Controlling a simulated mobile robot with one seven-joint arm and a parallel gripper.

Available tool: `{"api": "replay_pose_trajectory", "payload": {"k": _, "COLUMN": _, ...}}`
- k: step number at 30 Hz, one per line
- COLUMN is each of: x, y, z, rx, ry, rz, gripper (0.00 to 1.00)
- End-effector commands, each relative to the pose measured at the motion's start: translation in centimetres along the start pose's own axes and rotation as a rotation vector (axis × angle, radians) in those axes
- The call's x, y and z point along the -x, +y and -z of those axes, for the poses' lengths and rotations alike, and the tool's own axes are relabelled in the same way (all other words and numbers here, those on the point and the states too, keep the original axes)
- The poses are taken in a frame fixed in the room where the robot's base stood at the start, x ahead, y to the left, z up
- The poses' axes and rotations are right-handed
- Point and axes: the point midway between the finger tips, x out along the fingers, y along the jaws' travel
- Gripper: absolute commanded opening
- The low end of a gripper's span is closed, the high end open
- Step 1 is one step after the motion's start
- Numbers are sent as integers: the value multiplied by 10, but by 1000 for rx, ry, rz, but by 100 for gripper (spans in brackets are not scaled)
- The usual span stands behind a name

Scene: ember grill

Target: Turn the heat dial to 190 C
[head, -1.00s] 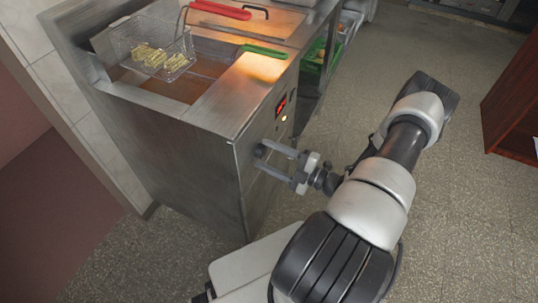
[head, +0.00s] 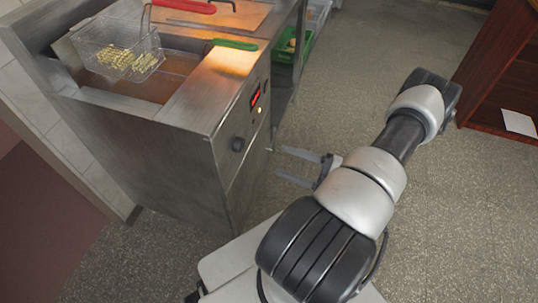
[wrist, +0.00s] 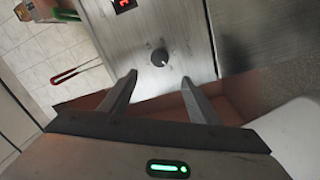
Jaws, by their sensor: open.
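The heat dial (head: 238,144) is a dark round knob on the front panel of the steel fryer (head: 150,150). It also shows in the wrist view (wrist: 159,57), ahead of my fingertips, with a pale pointer mark too small to read. A red lit display (head: 255,97) sits above the dial; its digits are not legible. My gripper (head: 280,165) is open and empty, to the right of the dial and clear of the panel. In the wrist view my gripper (wrist: 158,77) has its two fingers spread, with the dial between and beyond them.
A wire basket with fries (head: 120,55) hangs over the oil. A green-handled tool (head: 235,44) and a red-handled tool (head: 184,6) lie on top. A green crate (head: 291,47) stands behind. Open floor lies to the right, before a reddish-brown shelf (head: 490,75).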

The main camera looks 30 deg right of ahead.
Motion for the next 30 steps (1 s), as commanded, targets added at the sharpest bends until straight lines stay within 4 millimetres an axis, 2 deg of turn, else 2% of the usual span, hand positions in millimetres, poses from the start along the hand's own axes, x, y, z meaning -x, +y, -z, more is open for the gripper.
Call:
{"api": "replay_pose_trajectory", "payload": {"k": 3, "x": 21, "y": 0, "z": 0, "rx": 1, "ry": -2, "rz": 0, "gripper": 56}}
{"api": "replay_pose_trajectory", "payload": {"k": 9, "x": 37, "y": 0, "z": 0, "rx": -1, "ry": 1, "rz": 0, "gripper": 56}}
{"api": "replay_pose_trajectory", "payload": {"k": 27, "x": 38, "y": 0, "z": 0, "rx": 1, "ry": 2, "rz": 2, "gripper": 56}}
{"api": "replay_pose_trajectory", "payload": {"k": 30, "x": 33, "y": 6, "z": 3, "rx": 47, "ry": 28, "rz": 36, "gripper": 56}}
